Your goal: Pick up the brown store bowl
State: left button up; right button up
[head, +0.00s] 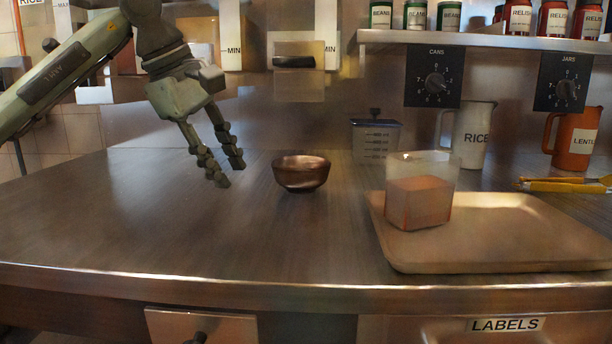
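The brown bowl (300,174) stands upright on the counter, near the middle of the head view. It looks small, round and empty as far as I can see; its inside shows only in part. My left gripper (230,173) is above the counter, to the left of the bowl and apart from it. Its two fingers are spread and point down to the right, with nothing between them. My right gripper is not in view.
A tan tray (500,255) at the right holds a clear container (420,190) of reddish contents. A lidded measuring container (375,138), a white RICE jug (472,135) and an orange jug (572,138) stand behind. The counter's left part (120,220) is clear.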

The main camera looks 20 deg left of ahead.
aim_at(288, 172)
pick_arm(q)
jog(key=w+d, duration=0.2)
jog(key=w, duration=0.1)
jog(key=shift+w+r, duration=0.15)
jog(key=w, duration=0.1)
jog(key=w+d, duration=0.1)
jog(key=w+d+p, duration=0.1)
jog(key=w, duration=0.1)
jog(key=shift+w+d, duration=0.2)
jog(key=shift+w, duration=0.25)
jog(key=shift+w+d, duration=0.2)
jog(key=shift+w, duration=0.25)
jog(key=x, duration=0.5)
jog(key=shift+w+d, duration=0.1)
jog(key=shift+w, duration=0.05)
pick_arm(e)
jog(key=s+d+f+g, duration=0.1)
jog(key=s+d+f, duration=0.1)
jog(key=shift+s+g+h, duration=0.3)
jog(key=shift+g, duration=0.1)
pick_arm(q)
jog(key=shift+c, duration=0.5)
grip_shut()
